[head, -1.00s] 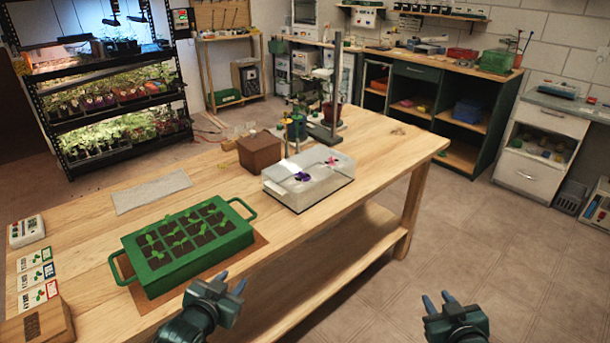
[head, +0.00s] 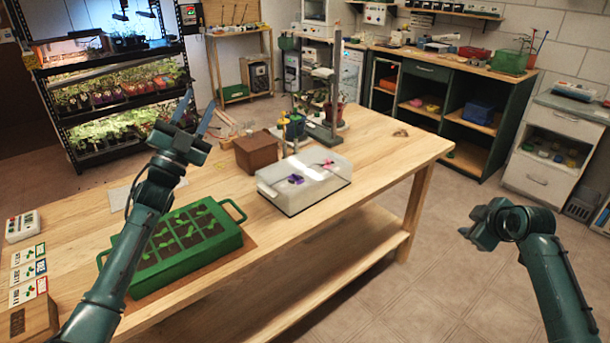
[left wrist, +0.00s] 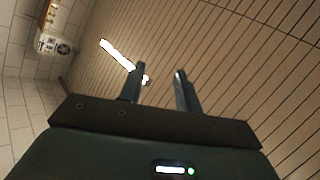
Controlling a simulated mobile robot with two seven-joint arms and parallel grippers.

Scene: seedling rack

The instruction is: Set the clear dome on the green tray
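The clear dome (head: 318,190), a see-through box-like cover with a purple piece and a pink piece showing at its top, sits on the wooden bench. The green tray (head: 232,240), holding dark soil cells with seedlings, stands to its left, uncovered. My left gripper (head: 199,100) is raised, pointing up, above the back left of the tray. It is open and empty; its separated fingers also show in the left wrist view (left wrist: 160,82). My left forearm hides part of the tray's left side. My right gripper (head: 474,235) is off the bench to the right, fingers unclear.
A brown pot (head: 257,152) stands behind the dome, beside a stand with small pots. The bench's right end is mostly clear.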

